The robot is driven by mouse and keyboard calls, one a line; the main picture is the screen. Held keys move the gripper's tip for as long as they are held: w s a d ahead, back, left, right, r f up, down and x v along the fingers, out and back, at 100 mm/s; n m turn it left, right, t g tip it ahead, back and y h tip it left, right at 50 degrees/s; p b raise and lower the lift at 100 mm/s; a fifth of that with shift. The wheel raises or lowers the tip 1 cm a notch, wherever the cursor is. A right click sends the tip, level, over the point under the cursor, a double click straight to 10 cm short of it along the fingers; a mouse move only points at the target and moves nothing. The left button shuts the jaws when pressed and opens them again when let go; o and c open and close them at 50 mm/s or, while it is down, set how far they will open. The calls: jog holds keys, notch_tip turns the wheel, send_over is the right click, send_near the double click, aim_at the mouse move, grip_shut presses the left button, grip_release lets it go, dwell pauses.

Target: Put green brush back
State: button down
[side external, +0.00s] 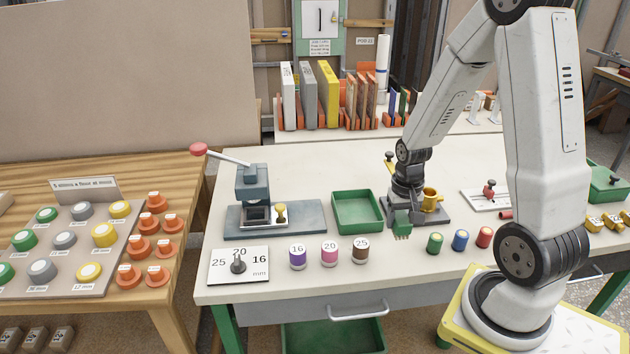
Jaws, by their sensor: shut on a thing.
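My gripper (404,208) points down over the right-centre of the white workbench. It is shut on the green brush (402,223), a small green block with a pale fringed lower edge. The brush is in front of a dark base plate (440,215) that carries a yellow cup (432,199). A dark knob (389,158) shows just left of my wrist. My gripper and wrist hide part of the plate and whatever is behind. I cannot tell whether the brush touches the bench.
An open green tray (335,212) lies left of the plate. Green (435,243), blue (460,240) and red (484,237) capped pots stand in front right. A blue-grey press (253,184) with a red-knobbed lever stands further left. The bench behind the tray is clear.

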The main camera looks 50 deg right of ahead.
aim_at(401, 217)
jog(key=shift+f, duration=2.15)
jog(key=shift+f, duration=0.1)
jog(key=shift+f, duration=1.7)
jog(key=shift+f, duration=0.1)
jog(key=shift+c, duration=0.7)
grip_release()
jog(key=shift+r, duration=6.15)
